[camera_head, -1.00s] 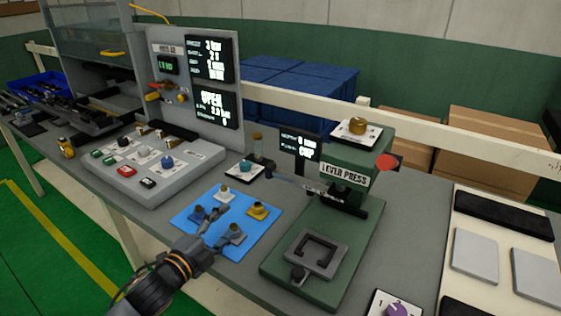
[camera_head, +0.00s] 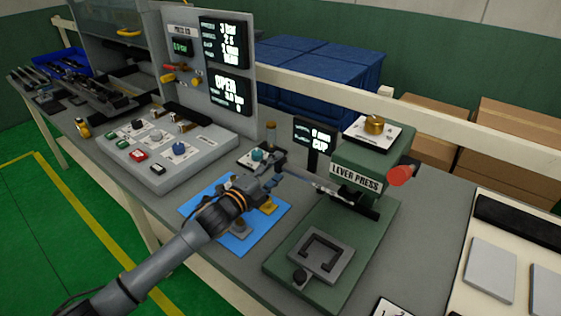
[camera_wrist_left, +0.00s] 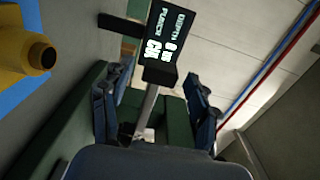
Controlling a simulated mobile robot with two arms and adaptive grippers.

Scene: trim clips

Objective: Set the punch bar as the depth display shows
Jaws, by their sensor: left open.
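The depth display (camera_head: 315,133) is a small black screen on a post left of the green lever press (camera_head: 352,225). It reads "CUP" under a depth in mm; the digit looks like 0 or 8. It also shows in the left wrist view (camera_wrist_left: 167,45). A thin grey bar (camera_head: 312,184), perhaps the punch bar, runs towards the press head. My left gripper (camera_head: 276,178) is open at its left end. In the left wrist view the bar (camera_wrist_left: 148,106) lies between the spread fingers, apart from both. My right gripper is not in view.
A blue mat (camera_head: 262,232) with small coloured punch pieces lies under my left arm. A teal knob (camera_head: 257,155) stands just behind my gripper. The press has a brass top knob (camera_head: 374,125) and a red knob (camera_head: 400,175). A grey button panel (camera_head: 165,155) stands left.

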